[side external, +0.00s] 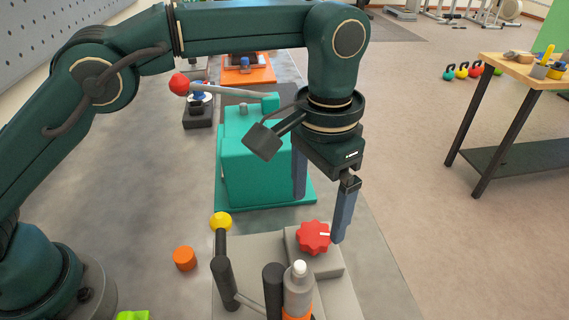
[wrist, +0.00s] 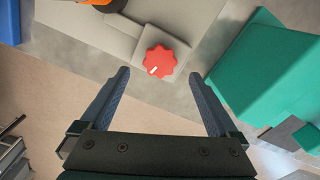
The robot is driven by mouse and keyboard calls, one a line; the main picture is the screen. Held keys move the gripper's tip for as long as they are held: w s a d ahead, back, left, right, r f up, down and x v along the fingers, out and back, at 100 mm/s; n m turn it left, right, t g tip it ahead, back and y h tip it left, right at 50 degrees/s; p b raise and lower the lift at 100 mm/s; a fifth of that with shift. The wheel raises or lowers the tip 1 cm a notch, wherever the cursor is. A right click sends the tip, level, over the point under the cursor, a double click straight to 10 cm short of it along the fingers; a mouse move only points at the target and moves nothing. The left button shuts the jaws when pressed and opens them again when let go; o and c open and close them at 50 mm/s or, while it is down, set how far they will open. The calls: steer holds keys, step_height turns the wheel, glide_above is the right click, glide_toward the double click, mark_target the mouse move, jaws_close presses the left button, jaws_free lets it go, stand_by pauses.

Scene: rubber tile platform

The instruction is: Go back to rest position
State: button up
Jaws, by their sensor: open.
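My gripper (side external: 322,212) hangs from the dark green arm with its fingers pointing down. It is open and empty, above and just behind a red lobed knob (side external: 313,237) with a white mark, which sits on a grey block. In the wrist view my gripper (wrist: 160,85) shows its two blue-grey fingers spread wide apart. The red knob (wrist: 159,62) lies beyond the fingertips there, apart from both fingers. In the side view the right finger reaches down close beside the knob; I cannot tell the exact gap.
A teal box (side external: 250,165) with a red-balled lever (side external: 179,84) stands behind the gripper. A wooden table (side external: 530,75) stands at right. Floor between is clear.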

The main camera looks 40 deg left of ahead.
steer(key=s+a+r+n+t+h, duration=0.1)
steer(key=s+a+r+n+t, duration=0.2)
steer(key=a+r, duration=1)
steer(key=s+a+f+t, duration=0.1)
steer(key=s+a+f, duration=0.2)
steer(key=s+f, duration=0.1)
steer(key=s+a+f+n+t+y, duration=0.1)
steer(key=s+a+f, duration=0.3)
steer(key=s, duration=0.3)
steer(key=shift+f+n+t, duration=0.15)
steer(key=shift+n+t, duration=0.15)
stand_by(0.8)
